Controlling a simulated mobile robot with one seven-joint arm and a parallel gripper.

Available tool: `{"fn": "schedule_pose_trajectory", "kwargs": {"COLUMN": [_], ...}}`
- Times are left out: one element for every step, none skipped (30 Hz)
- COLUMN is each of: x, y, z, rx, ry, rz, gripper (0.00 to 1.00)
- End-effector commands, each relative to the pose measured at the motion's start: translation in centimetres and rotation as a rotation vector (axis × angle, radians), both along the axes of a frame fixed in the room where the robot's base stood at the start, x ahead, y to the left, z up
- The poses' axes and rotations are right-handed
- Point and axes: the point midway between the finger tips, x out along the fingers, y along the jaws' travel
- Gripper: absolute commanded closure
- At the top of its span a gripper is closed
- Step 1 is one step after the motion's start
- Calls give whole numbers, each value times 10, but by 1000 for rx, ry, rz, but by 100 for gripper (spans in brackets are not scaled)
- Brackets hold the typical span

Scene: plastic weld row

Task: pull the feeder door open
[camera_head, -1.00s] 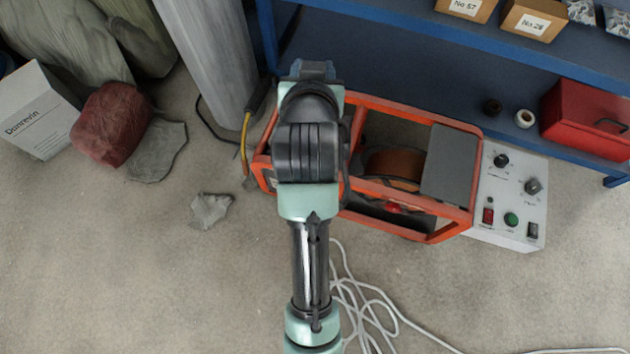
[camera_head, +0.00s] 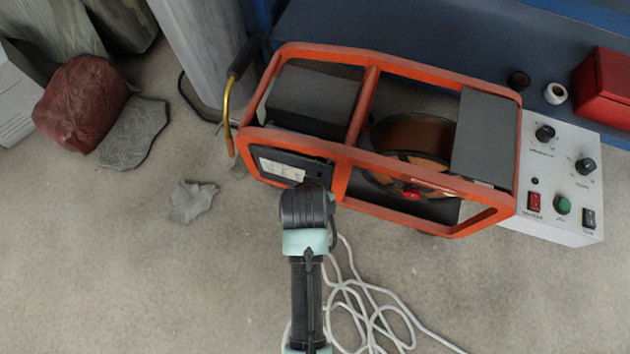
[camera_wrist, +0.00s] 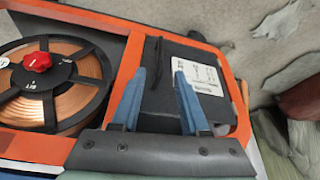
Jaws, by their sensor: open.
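The wire feeder has an orange tube frame (camera_head: 420,178) and stands on the floor; it also fills much of the wrist view (camera_wrist: 40,145). Its dark feeder door (camera_head: 312,169) with a white label is on the near left side and appears to sit flush in the frame. In the wrist view the door (camera_wrist: 176,88) shows a thin black upright bar, perhaps its handle (camera_wrist: 154,58). My gripper (camera_wrist: 160,70) is open, its blue fingers spread in front of the door with the bar between their tips. I see nothing held. In the head view my wrist hides the fingers.
A copper wire spool (camera_head: 415,140) with a red knob sits inside the frame. A grey control box (camera_head: 560,180) stands at the right end. White cable (camera_head: 365,315) lies on the floor near my arm. A yellow-and-black torch handle (camera_head: 228,105) stands at left.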

Motion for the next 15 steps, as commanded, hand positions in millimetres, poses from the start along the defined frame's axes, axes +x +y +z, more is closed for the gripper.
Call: {"fn": "schedule_pose_trajectory", "kwargs": {"x": [4, 7, 10, 12, 14, 17, 19, 21, 23, 25, 27, 29, 30, 31, 32], "y": [0, -1, -1, -1, -1, -2, -2, -2, -3, -3, -3, -3, -3, -4, -4], "z": [-17, -23, -30, -35, -40, -47, -51, -55, -61, -65, -68, -72, -75, -77, -80], "rx": [0, 0, 0, 0, 0, 0, 0, 0, 0, 0, 0, 0, 0, 0, 0], "ry": [0, -1, -1, -2, -1, -1, -2, -1, -1, -2, -2, -2, -3, -3, -2], "rz": [0, 0, 0, 0, 0, 0, 0, 0, 0, 0, 0, 0, 0, 0, 0], "gripper": [55, 55, 55, 55, 55, 55, 55, 55, 55, 55, 55, 55, 55, 55, 55]}}
